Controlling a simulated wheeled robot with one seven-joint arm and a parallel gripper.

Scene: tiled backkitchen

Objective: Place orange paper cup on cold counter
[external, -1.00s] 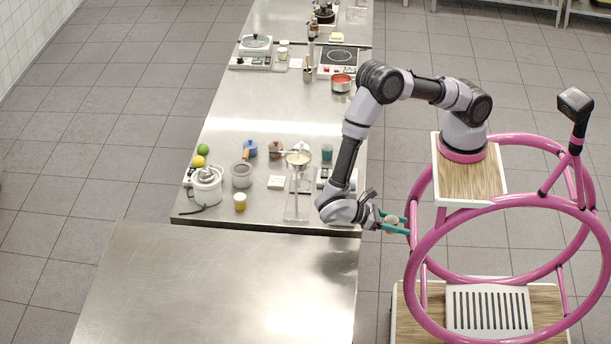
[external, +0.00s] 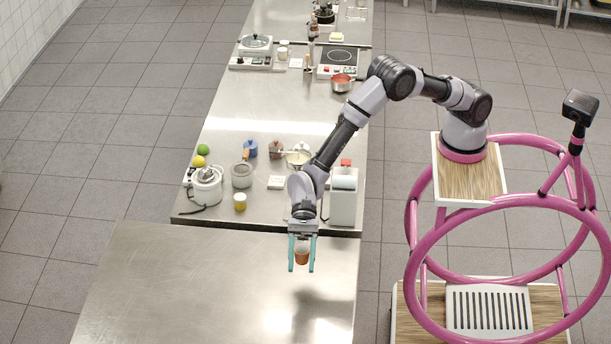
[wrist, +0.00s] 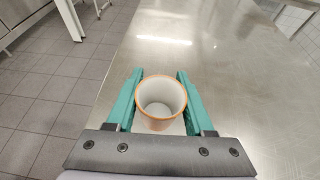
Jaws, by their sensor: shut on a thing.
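The orange paper cup (external: 302,256) is upright between the two teal fingers of my gripper (external: 302,262). In the wrist view the cup (wrist: 160,103) shows its orange rim and empty white inside, with a finger of my gripper (wrist: 160,100) on each side. My gripper is shut on it. The cup is held above the bare steel counter (external: 200,290) in the foreground, near that counter's back edge. A shadow lies on the steel below and to the right of it. The height of the cup over the surface is hard to judge.
The foreground counter is clear. Tiled floor lies on both sides.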

